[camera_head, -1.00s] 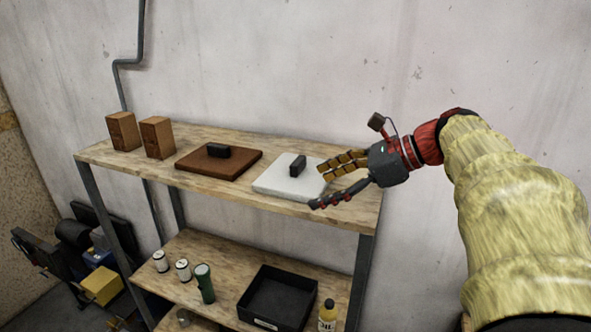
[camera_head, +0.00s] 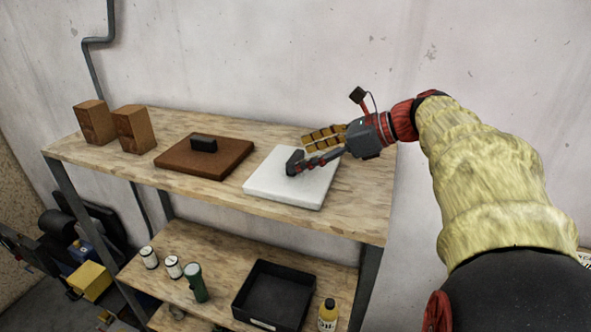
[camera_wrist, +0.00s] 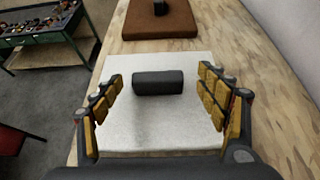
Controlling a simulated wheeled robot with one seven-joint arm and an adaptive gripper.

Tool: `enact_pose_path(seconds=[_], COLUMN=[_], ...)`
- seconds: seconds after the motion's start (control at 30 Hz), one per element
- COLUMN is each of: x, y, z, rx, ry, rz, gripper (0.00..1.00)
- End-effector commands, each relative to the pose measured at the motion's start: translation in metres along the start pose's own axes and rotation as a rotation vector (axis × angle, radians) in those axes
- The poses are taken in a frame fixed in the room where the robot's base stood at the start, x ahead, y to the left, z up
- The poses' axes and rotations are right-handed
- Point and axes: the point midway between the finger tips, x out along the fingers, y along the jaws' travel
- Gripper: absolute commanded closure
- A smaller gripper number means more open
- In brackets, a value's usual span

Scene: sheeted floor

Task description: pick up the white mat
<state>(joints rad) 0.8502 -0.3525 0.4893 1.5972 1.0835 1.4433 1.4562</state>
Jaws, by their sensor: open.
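The white mat (camera_head: 283,187) lies flat on the shelf's top board, towards its right end. It fills the middle of the wrist view (camera_wrist: 160,125). A black block (camera_wrist: 158,82) stands on the mat; in the head view my finger partly hides it. My gripper (camera_head: 305,152) is open and empty, above the mat and close to the black block. I cannot tell whether the fingers touch the mat.
A brown mat (camera_head: 205,165) with a black block (camera_head: 203,143) lies to the left. Two brown wooden blocks (camera_head: 115,125) stand further left. A wall is behind.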

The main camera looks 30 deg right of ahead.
Motion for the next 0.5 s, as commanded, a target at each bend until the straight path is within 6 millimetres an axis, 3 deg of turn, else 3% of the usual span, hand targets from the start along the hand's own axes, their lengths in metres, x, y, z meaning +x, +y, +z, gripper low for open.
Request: enact_pose_path(seconds=[0.2, 0.5], x=[0.023, 0.025], y=[0.002, 0.001], z=[0.002, 0.001], rx=[-0.003, -0.002], ry=[0.001, 0.001], rz=[0.001, -0.001], gripper=[0.26, 0.28])
